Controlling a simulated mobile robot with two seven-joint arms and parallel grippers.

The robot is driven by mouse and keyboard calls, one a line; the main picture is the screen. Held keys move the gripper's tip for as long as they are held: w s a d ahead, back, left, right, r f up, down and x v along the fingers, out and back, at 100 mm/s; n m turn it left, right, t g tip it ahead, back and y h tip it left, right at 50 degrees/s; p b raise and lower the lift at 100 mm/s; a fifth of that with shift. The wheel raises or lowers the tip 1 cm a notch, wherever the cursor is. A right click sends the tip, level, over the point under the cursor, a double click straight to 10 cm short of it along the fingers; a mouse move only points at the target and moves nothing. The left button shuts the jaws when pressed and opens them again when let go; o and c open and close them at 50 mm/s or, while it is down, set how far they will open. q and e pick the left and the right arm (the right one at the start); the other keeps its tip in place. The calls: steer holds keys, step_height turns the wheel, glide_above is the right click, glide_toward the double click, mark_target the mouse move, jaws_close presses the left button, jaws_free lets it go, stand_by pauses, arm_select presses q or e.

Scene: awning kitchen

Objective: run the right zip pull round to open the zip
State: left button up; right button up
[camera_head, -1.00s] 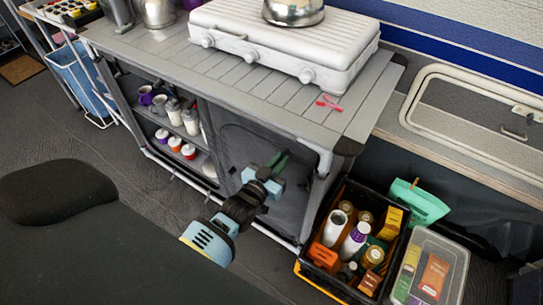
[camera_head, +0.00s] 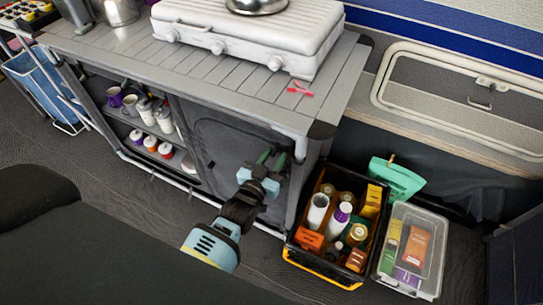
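The grey fabric door panel (camera_head: 222,150) closes the right compartment of the kitchen unit. A curved zip line runs round it, over the top and down the left side. The zip pull is too small or hidden to make out. The gripper body hides the panel's lower right part.
A black crate (camera_head: 291,244) of bottles and packets stands right of the unit, beside a clear plastic box (camera_head: 436,262). A white stove (camera_head: 255,39) and a red item (camera_head: 300,88) are on the worktop (camera_head: 237,82). Left shelves hold mugs and jars. A dark seat is at lower left.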

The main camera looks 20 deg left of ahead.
arm_select(q)
steer(key=shift+a, duration=0.15)
steer(key=s, duration=0.7)
steer(key=shift+s+a, duration=0.25)
steer(key=shift+s, duration=0.1)
arm_select(e)
steer(key=shift+w+r, duration=0.1)
steer(key=shift+r, duration=0.1)
arm_select(q)
steer(key=shift+s, duration=0.1)
steer(key=s+a+m+g+p, duration=0.1)
steer(key=s+g+p, duration=0.8)
steer(key=s, duration=2.2)
steer(key=p, duration=0.3)
steer(key=shift+s+a+r, duration=0.15)
steer(key=shift+a+r, duration=0.2)
arm_select(e)
steer(key=w+r+t, duration=0.2)
steer(key=w+r, duration=0.4)
steer(key=r, duration=0.7)
steer(key=shift+d, duration=0.45)
steer(key=shift+w+n, duration=0.1)
steer(key=shift+n, duration=0.2)
